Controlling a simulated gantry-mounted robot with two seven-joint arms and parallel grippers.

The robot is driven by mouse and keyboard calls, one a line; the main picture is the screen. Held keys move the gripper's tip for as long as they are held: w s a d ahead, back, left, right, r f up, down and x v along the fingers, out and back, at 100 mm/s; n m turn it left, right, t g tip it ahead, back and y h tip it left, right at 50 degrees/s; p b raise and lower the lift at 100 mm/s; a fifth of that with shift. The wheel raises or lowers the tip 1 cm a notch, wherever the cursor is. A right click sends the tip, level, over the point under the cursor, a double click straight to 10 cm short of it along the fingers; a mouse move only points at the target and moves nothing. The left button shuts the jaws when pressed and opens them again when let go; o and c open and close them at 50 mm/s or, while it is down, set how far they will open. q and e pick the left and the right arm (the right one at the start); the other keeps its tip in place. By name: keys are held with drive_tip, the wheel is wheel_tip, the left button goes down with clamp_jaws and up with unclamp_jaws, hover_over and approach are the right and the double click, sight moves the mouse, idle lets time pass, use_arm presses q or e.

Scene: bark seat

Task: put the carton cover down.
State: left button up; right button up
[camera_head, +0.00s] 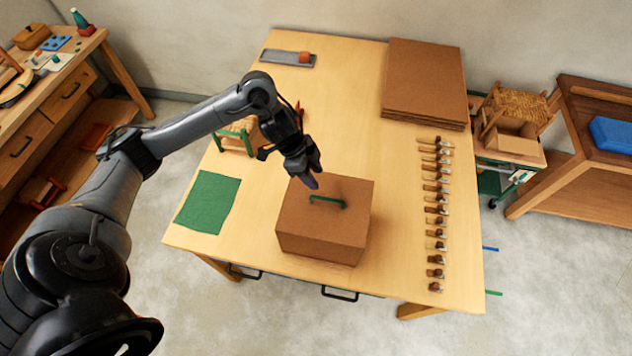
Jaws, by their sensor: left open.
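A brown carton (317,243) stands on the wooden table (398,272), left of the table's middle line and near the front. Its cover (350,191) is on top, with a green handle (328,200) in the middle. My left gripper (312,181) is open, just above the back left part of the cover and close to the handle. It looks empty, and whether a fingertip touches the cover cannot be told. My right gripper is not in view.
A green mat (208,201) lies left of the carton. Stacked brown cardboard (425,82) is at the back right. Several small tools (437,209) line the right side. A grey tray (283,57) is at the back.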

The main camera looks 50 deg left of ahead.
use_arm(q)
drive_tip(key=d+f+t, duration=0.3)
drive_tip(key=d+t, duration=0.2)
drive_tip(key=d, duration=1.2)
drive_tip(key=s+a+f+n+g+y, duration=0.1)
drive_tip(key=s+n, duration=0.3)
drive_tip(key=s, duration=0.5)
drive_tip(key=s+a+f+n+g+y, duration=0.1)
drive_tip(key=s+a+n+g+y, duration=0.1)
drive_tip(key=s, duration=0.7)
drive_tip(key=a+n+g, duration=0.1)
drive_tip(key=a+n, duration=0.1)
drive_tip(key=n, duration=0.1)
drive_tip(key=shift+a+y, duration=0.15)
drive_tip(key=shift+y, duration=0.15)
wheel_tip(320, 180, up, 3)
drive_tip(key=p, duration=0.2)
drive_tip(key=shift+f+p, duration=0.15)
drive_tip(key=shift+p, duration=0.15)
